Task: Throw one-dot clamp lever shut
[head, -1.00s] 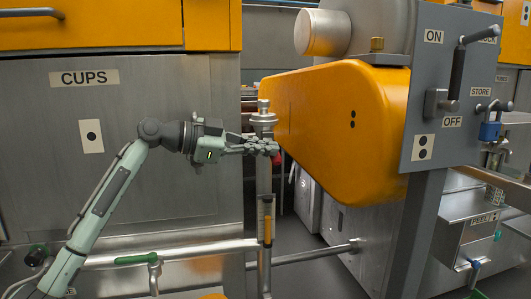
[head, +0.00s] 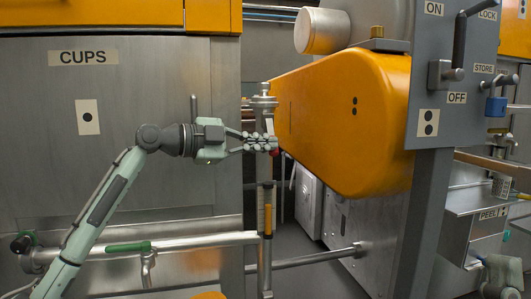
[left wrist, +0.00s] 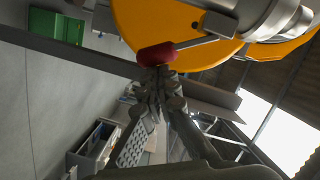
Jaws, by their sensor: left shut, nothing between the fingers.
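My left gripper (head: 272,143) is shut and empty, reaching right from the CUPS panel to a silver post (head: 264,103). In the left wrist view, its closed fingertips (left wrist: 160,75) are right at a dark red knob (left wrist: 157,54) on a short metal lever (left wrist: 197,41). I cannot tell whether they touch it. A bit of the red knob (head: 275,152) shows by the fingertips in the head view; the rest is hidden. A one-dot plate (head: 88,117) is on the panel at left. No dots show on the lever.
A large orange cover (head: 340,120) with two dots is just right of the fingertips. A grey ON/OFF plate (head: 428,80) with a handle stands further right. A pipe with a green handle (head: 128,247) runs below my left arm. The gap behind the post is narrow.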

